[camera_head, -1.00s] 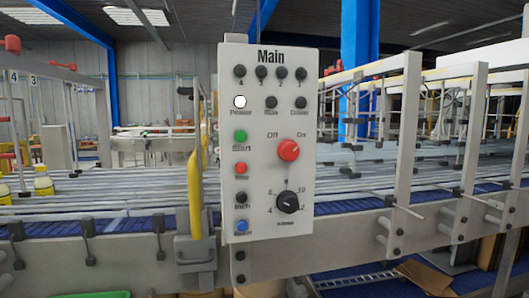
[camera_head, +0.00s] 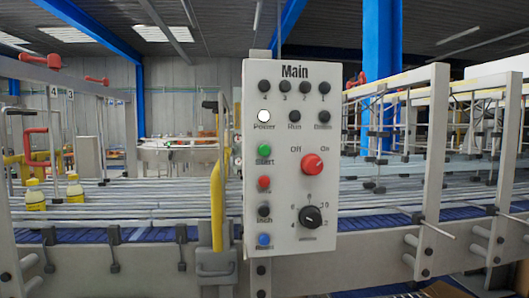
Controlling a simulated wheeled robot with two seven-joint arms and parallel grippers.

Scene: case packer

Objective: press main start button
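The main control panel (camera_head: 291,155) is a white upright box labelled "Main", standing in the middle of the head view. The start button (camera_head: 264,150) is green, on the panel's left column, with the label "Start" under it. The power lamp (camera_head: 264,116) above it is lit white. A red button (camera_head: 264,183), a black button (camera_head: 264,211) labelled "Inch" and a blue button (camera_head: 264,240) sit below it. A red rotary switch (camera_head: 312,164) lies between "Off" and "On", above a black dial (camera_head: 311,217). Neither of my grippers is in view.
A conveyor with metal rails (camera_head: 150,200) runs behind the panel on both sides. A yellow handle (camera_head: 216,205) stands just left of the panel. Yellow bottles (camera_head: 36,195) stand on the conveyor at left. Metal posts (camera_head: 432,165) stand at right.

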